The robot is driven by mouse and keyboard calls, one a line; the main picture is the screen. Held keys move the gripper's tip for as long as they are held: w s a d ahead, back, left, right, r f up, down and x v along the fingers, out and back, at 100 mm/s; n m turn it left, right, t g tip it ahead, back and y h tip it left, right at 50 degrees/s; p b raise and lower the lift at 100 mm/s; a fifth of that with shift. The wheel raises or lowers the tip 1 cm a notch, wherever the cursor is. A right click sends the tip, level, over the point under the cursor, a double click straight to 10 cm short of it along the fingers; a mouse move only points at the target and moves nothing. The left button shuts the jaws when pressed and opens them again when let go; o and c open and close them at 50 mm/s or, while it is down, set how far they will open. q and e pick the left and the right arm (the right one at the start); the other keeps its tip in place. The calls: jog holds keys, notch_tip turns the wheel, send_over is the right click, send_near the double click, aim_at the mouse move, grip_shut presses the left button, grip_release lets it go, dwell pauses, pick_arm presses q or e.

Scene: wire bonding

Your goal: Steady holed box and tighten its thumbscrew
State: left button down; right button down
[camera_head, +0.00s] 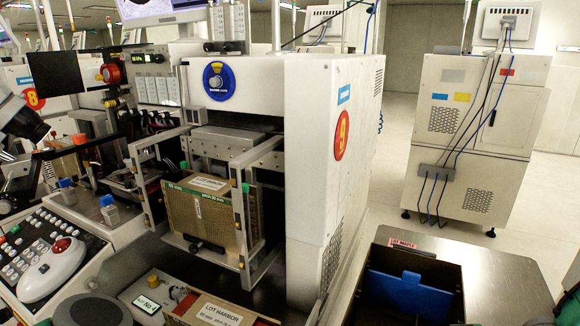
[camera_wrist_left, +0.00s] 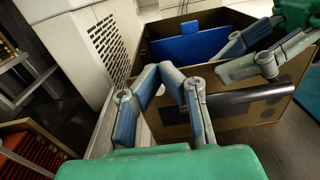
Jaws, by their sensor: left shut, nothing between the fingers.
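In the head view an open dark box (camera_head: 388,311) with a blue panel (camera_head: 402,284) looks like the same one. My left gripper (camera_wrist_left: 160,72) is shut and empty in front of the box's near left corner. My right gripper (camera_wrist_left: 228,60) reaches over the box from the right; its grip is unclear. A dark cylinder (camera_wrist_left: 238,101) lies across the near wall. I cannot make out a thumbscrew.
The grey table (camera_head: 500,270) is clear right of the dark box. The white machine (camera_head: 325,130) stands close on its left. A brown magazine (camera_head: 205,218) sits in the machine's frame, and a box labelled LOT HARBOR (camera_head: 215,312) is below it.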

pick_arm(q)
jog(key=shift+v, duration=2.8)
jog(key=shift+r, duration=0.1)
jog(key=shift+a, duration=0.1)
jog(key=a+x, duration=0.1)
jog(key=x, duration=0.5)
jog(key=shift+w, duration=0.55)
jog(key=shift+a, duration=0.1)
jog(key=shift+s+f, duration=0.1)
jog(key=shift+f, duration=0.3)
